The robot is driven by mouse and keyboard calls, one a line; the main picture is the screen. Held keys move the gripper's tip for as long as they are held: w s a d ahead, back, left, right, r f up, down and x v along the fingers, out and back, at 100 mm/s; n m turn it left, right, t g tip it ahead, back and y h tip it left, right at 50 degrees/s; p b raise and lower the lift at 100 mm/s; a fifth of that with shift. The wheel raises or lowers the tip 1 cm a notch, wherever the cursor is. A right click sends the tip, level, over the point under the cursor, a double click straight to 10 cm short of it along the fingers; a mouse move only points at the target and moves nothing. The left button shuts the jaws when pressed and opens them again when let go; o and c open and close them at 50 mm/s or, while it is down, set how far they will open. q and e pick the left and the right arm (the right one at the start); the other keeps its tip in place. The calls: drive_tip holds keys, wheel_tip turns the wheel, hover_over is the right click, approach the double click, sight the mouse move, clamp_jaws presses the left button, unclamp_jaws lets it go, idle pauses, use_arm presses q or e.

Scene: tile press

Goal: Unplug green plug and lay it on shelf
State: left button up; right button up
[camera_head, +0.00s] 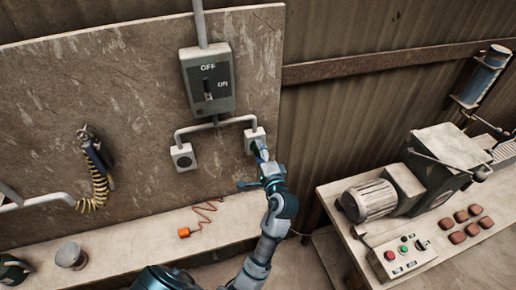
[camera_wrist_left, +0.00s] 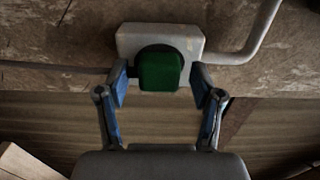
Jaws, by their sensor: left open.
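The green plug (camera_wrist_left: 160,72) sits in a grey wall socket (camera_wrist_left: 190,38), which is the right one of two sockets (camera_head: 254,134) in the head view. My left gripper (camera_head: 260,155) is at this socket and mostly hides the plug there. In the left wrist view my left gripper (camera_wrist_left: 160,85) is open, with one blue finger on each side of the plug. Gaps show between the fingers and the plug. The shelf (camera_head: 130,238) runs along the wall below the sockets. My right gripper is not in view.
The left socket (camera_head: 183,157) is empty. A switch box (camera_head: 208,82) reading OFF and ON hangs above. An orange plug (camera_head: 184,232) with a coiled cord and a grey round object (camera_head: 70,256) are on the shelf. A press machine (camera_head: 440,165) stands on a bench at right.

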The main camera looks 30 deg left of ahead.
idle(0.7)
use_arm(q)
clamp_jaws()
drive_tip(key=shift+d+f, duration=0.1)
drive_tip(key=shift+v, duration=2.95)
